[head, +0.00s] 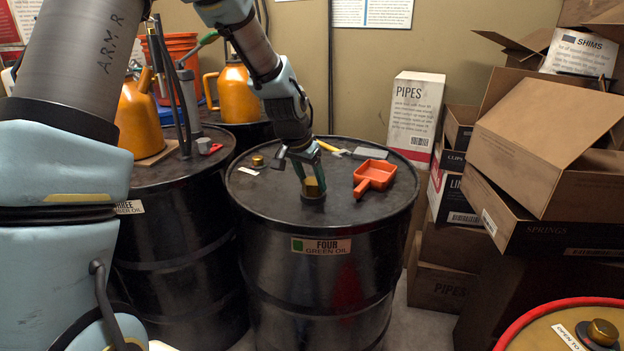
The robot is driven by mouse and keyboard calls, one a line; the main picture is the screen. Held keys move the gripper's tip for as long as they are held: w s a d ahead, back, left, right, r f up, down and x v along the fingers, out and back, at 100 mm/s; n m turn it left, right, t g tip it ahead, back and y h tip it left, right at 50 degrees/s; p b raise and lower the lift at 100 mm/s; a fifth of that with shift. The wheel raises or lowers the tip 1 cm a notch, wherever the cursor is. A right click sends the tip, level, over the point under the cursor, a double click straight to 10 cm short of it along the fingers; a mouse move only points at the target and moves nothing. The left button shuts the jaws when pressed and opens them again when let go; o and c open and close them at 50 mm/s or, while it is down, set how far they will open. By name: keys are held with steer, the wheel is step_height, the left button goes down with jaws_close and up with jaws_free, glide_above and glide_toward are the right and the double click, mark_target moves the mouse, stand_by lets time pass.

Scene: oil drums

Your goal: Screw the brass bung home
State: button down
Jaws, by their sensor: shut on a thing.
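A brass bung (312,188) is at the front middle of the top of the black drum (312,285) labelled FOUR, GREEN OIL. My gripper (309,180) points down over the drum top and is shut on this bung. The bung looks upright above a dark ring on the lid. How deep it sits in the hole is too small to tell, and the fingers hide part of it. A smaller brass cap (257,160) is at the back left of the same lid.
An orange scoop (374,177), a yellow-handled tool (330,147) and a grey flat piece (371,153) lie on the lid. Drum THREE (180,240) stands close at left. Open cardboard boxes (545,140) crowd the right. A red-rimmed drum (560,325) is at the lower right.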

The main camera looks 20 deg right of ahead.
steer(key=shift+f+m+g, duration=0.1)
steer(key=shift+m+g, duration=0.2)
steer(key=shift+m, duration=0.3)
steer(key=shift+a+p, duration=0.1)
steer(key=shift+p, duration=0.2)
steer(key=shift+w+a+r+m+g+p, duration=0.1)
steer(key=shift+r+m+g+p, duration=0.2)
steer(key=shift+m+p, duration=0.6)
steer(key=m+g+p, duration=0.1)
steer(key=m+p, duration=0.1)
steer(key=shift+m+p, duration=0.3)
steer(key=shift+p, duration=0.1)
steer(key=shift+f+m+g+p, duration=0.1)
steer(key=shift+m+g+p, duration=0.25)
steer(key=shift+m, duration=0.25)
steer(key=shift+f+m, duration=0.25)
steer(key=shift+m, duration=0.15)
